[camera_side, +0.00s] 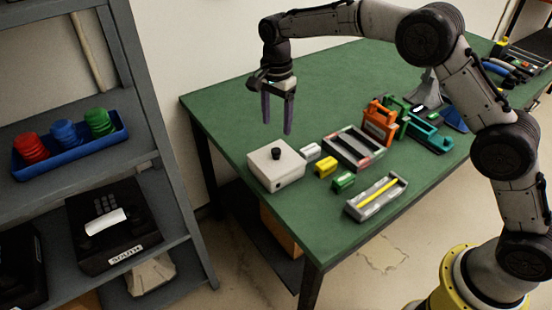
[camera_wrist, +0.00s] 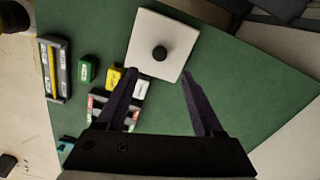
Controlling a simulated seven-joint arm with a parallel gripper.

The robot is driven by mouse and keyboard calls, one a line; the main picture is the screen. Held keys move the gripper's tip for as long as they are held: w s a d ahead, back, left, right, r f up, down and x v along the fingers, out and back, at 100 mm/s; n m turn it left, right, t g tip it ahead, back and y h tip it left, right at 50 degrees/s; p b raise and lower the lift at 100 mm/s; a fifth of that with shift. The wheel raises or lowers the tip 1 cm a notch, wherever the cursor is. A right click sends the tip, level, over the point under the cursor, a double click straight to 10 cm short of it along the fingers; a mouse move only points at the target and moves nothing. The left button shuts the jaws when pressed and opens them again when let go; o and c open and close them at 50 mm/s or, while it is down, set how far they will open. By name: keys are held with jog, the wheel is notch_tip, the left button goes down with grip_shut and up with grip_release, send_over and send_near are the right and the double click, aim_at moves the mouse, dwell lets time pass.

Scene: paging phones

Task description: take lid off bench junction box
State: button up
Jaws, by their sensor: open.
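The junction box (camera_side: 276,170) is a squat white box on the green bench, near its left corner. Its flat white lid (camera_side: 270,157) has a black knob (camera_side: 276,153) in the middle and sits on the box. In the wrist view the lid (camera_wrist: 148,34) and its knob (camera_wrist: 160,53) lie just beyond my fingertips, roughly between them. My gripper (camera_side: 278,130) points down with two dark fingers spread, open and empty, above and behind the box. The open fingers also show in the wrist view (camera_wrist: 158,75).
White, yellow (camera_side: 325,167) and green (camera_side: 343,182) blocks stand right of the box, near a grey slotted tray (camera_side: 353,148) and a narrow grey holder (camera_side: 376,197). An orange rack (camera_side: 380,122) stands farther right. The bench behind the box is clear. Shelves (camera_side: 160,150) stand at left.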

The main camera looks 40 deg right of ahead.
aim_at(275, 150)
jog(key=shift+s+a+f, duration=0.1)
jog(key=shift+a+f, duration=0.05)
jog(key=shift+f, duration=2)
jog(key=shift+s+a+f, duration=0.1)
jog(key=shift+f, duration=2.05)
jog(key=shift+w, duration=0.1)
grip_shut()
